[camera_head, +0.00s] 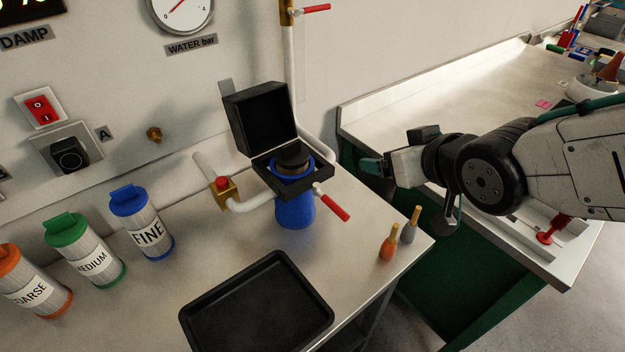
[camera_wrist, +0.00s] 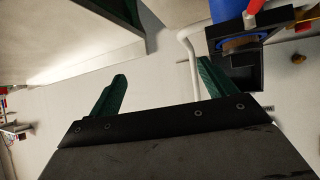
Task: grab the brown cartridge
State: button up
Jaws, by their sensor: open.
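The brown cartridge (camera_head: 292,164) sits in the open black box on top of the blue housing (camera_head: 295,211). Only its dark round top and brownish ribbed side show above the rim. In the wrist view the brown cartridge (camera_wrist: 240,43) shows partly, at the upper right inside the black box (camera_wrist: 247,70). My gripper (camera_head: 372,167) is to the right of the box, apart from it, near the green bench edge. In the wrist view my gripper (camera_wrist: 160,88) has its two green fingers wide apart with nothing between them.
The box's lid (camera_head: 260,117) stands up at the back. A red-handled valve (camera_head: 332,203) sticks out at right. A white pipe (camera_head: 292,55) rises behind. Labelled canisters (camera_head: 148,226) stand left; a black tray (camera_head: 258,309) lies in front. Two small-handled tools (camera_head: 390,243) stand near the right edge.

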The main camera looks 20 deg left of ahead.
aim_at(293, 152)
jog(key=s+a+n+y, duration=0.1)
jog(key=s+a, duration=0.1)
jog(key=a, duration=0.2)
jog(key=s+a+n+g+y, duration=0.1)
jog(key=s+a+y, duration=0.1)
jog(key=a, duration=0.2)
jog(key=s+a+f+n+y, duration=0.1)
jog(key=s+a, duration=0.1)
jog(key=a, duration=0.2)
jog(key=shift+s+g, duration=0.15)
jog(key=shift+g, duration=0.25)
jog(key=x, duration=0.5)
jog(key=r+x, duration=0.1)
jog(key=x, duration=0.1)
jog(key=shift+w+a+f, duration=0.2)
jog(key=shift+w+a, duration=0.15)
jog(key=shift+a, duration=0.05)
jog(key=c, duration=1.4)
jog(key=shift+r+y, duration=0.1)
jog(key=shift+y, duration=0.2)
